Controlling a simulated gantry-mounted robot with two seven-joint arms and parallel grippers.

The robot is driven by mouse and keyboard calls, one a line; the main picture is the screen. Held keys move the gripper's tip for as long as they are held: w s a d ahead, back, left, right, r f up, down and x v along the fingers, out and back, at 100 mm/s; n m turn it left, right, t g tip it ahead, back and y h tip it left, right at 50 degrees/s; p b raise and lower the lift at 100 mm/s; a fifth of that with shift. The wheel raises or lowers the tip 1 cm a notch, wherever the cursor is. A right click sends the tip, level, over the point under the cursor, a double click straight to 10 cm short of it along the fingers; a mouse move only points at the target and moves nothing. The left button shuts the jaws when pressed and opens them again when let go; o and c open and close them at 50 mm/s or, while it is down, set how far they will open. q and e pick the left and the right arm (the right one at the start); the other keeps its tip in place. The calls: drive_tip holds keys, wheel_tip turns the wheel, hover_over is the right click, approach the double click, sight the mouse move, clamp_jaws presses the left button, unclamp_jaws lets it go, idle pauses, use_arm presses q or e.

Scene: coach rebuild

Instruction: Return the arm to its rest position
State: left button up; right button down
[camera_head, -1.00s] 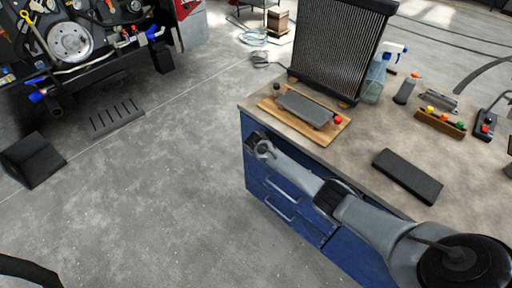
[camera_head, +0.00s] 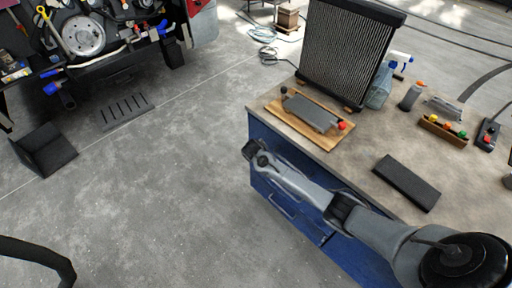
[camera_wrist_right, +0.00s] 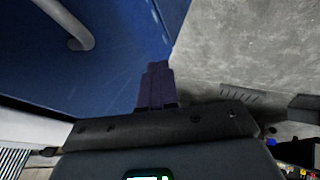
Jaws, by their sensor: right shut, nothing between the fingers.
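My right arm (camera_head: 335,208) comes in from the lower right and lies along the front of the blue workbench cabinet (camera_head: 290,205). My right gripper (camera_head: 252,147) is at the bench's near left corner, in front of the blue drawers and below the worktop's edge. In the right wrist view my right gripper (camera_wrist_right: 157,72) is shut, its fingers together with nothing between them. They point along the blue cabinet face (camera_wrist_right: 110,55), with grey floor to the right. My left gripper is not in view.
The worktop (camera_head: 350,165) holds a wooden board (camera_head: 283,112) with a grey block, a radiator (camera_head: 345,55), a spray bottle (camera_head: 380,85), a black pad (camera_head: 407,183) and a wooden holder (camera_head: 443,130). A black wedge (camera_head: 45,150) lies on the open floor at left.

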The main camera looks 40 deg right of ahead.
drive_tip(key=v, duration=0.4)
drive_tip(key=s+a+f+n+g+y, duration=0.1)
drive_tip(key=s+a+f, duration=0.3)
drive_tip(key=s+f, duration=0.35)
drive_tip(key=s+a+f+g, duration=0.1)
drive_tip(key=s+a+f, duration=0.2)
drive_tip(key=s+f, duration=0.45)
drive_tip(key=s+a+r+y, duration=0.2)
drive_tip(key=s+a+r, duration=0.2)
drive_tip(key=s+a, duration=0.3)
drive_tip(key=s+a+r+y, duration=0.25)
drive_tip(key=s+a, duration=0.35)
drive_tip(key=s, duration=0.3)
wheel_tip(320, 180, up, 45)
drive_tip(key=s+a+n+p, duration=0.1)
drive_tip(key=a+n+p, duration=0.1)
drive_tip(key=p, duration=2.6)
drive_tip(key=shift+s+t+p, duration=0.3)
drive_tip(key=shift+s+t, duration=0.1)
drive_tip(key=shift+a+f, duration=0.1)
